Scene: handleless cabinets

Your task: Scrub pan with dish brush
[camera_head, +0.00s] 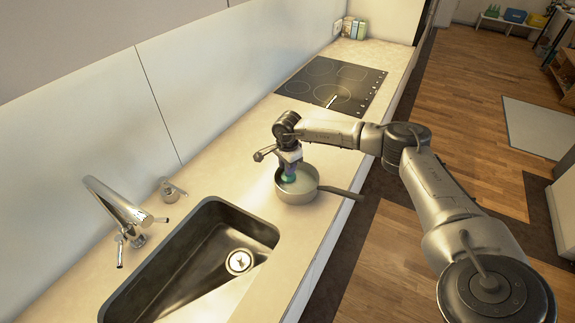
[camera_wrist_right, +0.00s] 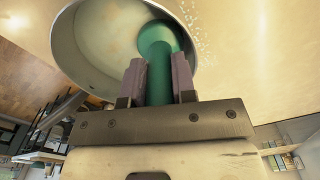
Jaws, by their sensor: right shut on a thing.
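The grey pan (camera_head: 297,190) stands on the counter between the sink and the cooktop, its dark handle pointing right. My right gripper (camera_head: 289,168) reaches down over the pan's left side. It is shut on the green dish brush (camera_head: 288,178), whose lower end is inside the pan. In the right wrist view the two fingers hold the green brush (camera_wrist_right: 158,60) between them, and the pan (camera_wrist_right: 95,45) surrounds its far end. Whether the brush touches the pan's bottom cannot be told. My left gripper is not in view.
A dark sink (camera_head: 195,262) is sunk in the counter in front of the pan, with a chrome faucet (camera_head: 122,208) to its left. A black cooktop (camera_head: 333,85) lies behind the pan. Small boxes (camera_head: 354,29) stand at the counter's far end. The counter between sink and wall is mostly clear.

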